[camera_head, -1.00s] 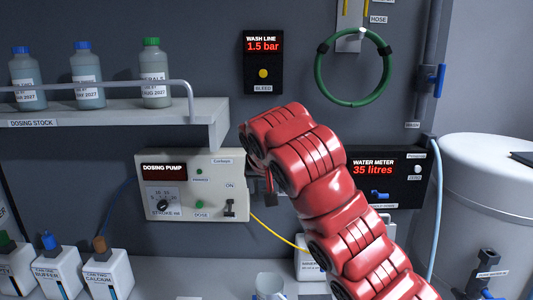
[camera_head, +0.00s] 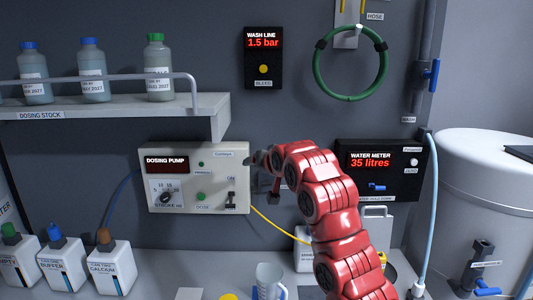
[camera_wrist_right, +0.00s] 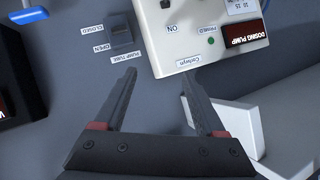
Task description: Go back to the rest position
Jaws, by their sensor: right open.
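My right arm, red, rises from the lower right in the head view and bends toward the dosing pump box (camera_head: 194,178). In the right wrist view my right gripper (camera_wrist_right: 158,84) is open, with nothing between its dark fingers. The same dosing pump box (camera_wrist_right: 190,30) and a pump tube switch labelled open and closed (camera_wrist_right: 122,38) lie beyond the fingertips. In the head view the gripper is largely hidden behind the arm near the pump's right edge. My left gripper does not show.
A shelf (camera_head: 110,125) with several bottles stands at left. The water meter (camera_head: 383,170) is right of my arm. Cans and a clear jug (camera_head: 268,282) stand on the bench below. A white tank (camera_head: 485,200) is at the right.

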